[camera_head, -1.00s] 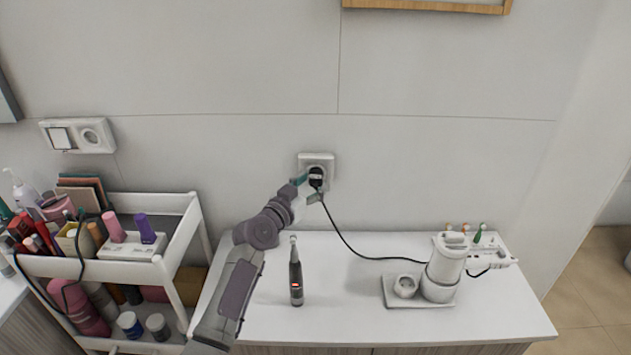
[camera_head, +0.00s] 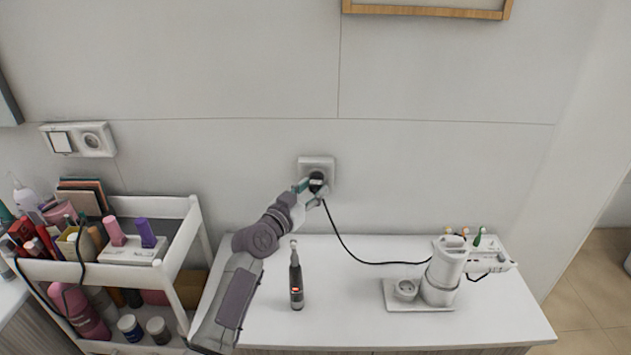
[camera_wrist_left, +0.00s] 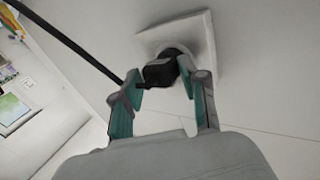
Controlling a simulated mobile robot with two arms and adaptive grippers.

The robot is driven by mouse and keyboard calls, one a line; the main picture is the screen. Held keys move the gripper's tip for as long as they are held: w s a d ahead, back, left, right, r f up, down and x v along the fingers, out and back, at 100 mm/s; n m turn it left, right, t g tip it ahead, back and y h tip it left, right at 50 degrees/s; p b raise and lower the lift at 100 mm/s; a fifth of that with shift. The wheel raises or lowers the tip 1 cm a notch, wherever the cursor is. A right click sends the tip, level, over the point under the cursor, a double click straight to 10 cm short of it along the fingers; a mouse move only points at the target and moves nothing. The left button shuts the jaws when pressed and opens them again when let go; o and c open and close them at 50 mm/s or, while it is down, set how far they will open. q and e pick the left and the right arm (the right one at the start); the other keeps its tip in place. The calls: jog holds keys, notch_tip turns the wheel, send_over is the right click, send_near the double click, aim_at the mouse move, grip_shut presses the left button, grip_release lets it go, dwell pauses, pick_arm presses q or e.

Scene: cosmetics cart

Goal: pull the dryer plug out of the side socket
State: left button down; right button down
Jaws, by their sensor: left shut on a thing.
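The black plug (camera_head: 316,177) is at the white wall socket (camera_head: 317,161) above the white counter. Its black cord (camera_head: 345,240) runs down to the right towards a white appliance (camera_head: 442,272). My left gripper (camera_head: 315,188) is at the plug, its fingers shut on it. In the left wrist view, the teal fingers (camera_wrist_left: 163,93) lie on either side of the plug (camera_wrist_left: 160,71), which sits against the socket plate (camera_wrist_left: 200,42). I cannot tell whether the plug is fully seated. My right gripper is not in view.
A dark electric toothbrush (camera_head: 296,280) stands on the counter (camera_head: 345,320) near my left arm. A cart (camera_head: 185,235) full of cosmetics stands at the left. Another socket panel (camera_head: 78,139) is on the wall above it. The wall around the plug is clear.

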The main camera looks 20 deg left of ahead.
pick_arm(q)
jog(key=s+p, duration=0.1)
jog(key=s, duration=0.1)
jog(key=s+d+p, duration=0.1)
jog(key=s, duration=0.1)
jog(key=shift+s+d, duration=0.2)
jog(key=shift+s, duration=0.05)
dwell(0.7)
dwell(0.4)
